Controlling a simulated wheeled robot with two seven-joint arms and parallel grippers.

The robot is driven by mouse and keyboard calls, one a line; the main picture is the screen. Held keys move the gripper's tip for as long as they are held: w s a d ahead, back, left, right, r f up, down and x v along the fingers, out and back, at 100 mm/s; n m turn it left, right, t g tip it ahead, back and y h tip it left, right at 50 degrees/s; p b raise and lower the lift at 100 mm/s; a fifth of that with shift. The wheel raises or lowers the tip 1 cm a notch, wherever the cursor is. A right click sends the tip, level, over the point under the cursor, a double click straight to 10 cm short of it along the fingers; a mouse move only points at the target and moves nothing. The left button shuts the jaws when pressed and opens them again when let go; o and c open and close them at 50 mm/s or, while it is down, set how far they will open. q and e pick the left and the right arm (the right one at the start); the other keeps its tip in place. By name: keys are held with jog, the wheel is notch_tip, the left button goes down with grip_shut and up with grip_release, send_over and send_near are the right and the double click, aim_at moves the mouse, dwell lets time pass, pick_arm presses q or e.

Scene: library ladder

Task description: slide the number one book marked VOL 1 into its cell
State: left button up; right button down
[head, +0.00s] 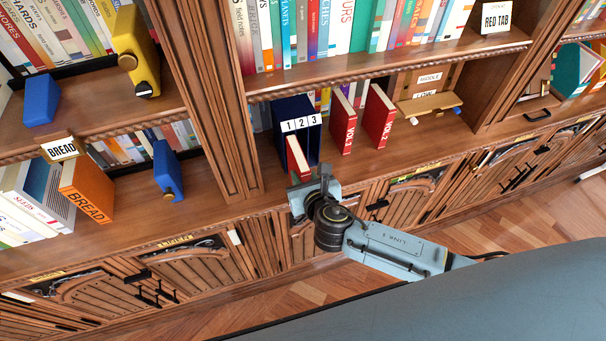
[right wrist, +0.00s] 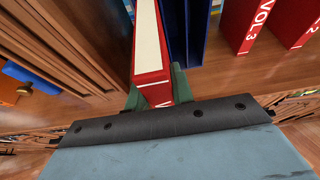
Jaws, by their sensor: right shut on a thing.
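A red book (head: 297,160) stands upright with its spine toward me, held by my right gripper (head: 302,182), which is shut on its lower spine end. In the right wrist view the red book (right wrist: 149,50) shows its pale top between the green fingers of my right gripper (right wrist: 156,88); its spine lettering is mostly hidden. The dark blue holder (head: 313,142) labelled 1 2 3 stands behind it. The book lines up with the holder's left part; I cannot tell how far it is inside. Blue walls (right wrist: 187,35) show right of the book. My left gripper is not in view.
Red books VOL 3 (head: 344,120) and VOL 2 (head: 379,115) stand right of the holder. A small wooden stand (head: 428,104) is farther right. A wooden upright (head: 215,120) is close on the left. The shelf front edge runs below my gripper.

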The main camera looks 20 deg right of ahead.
jog(key=shift+r+p, duration=0.15)
jog(key=shift+p, duration=0.6)
dwell(1.2)
jog(key=shift+w, duration=0.35)
jog(key=shift+s, duration=0.1)
jog(key=shift+s+p, duration=0.25)
jog(key=shift+p, duration=0.05)
dwell(0.3)
jog(key=shift+p, duration=0.65)
dwell(1.4)
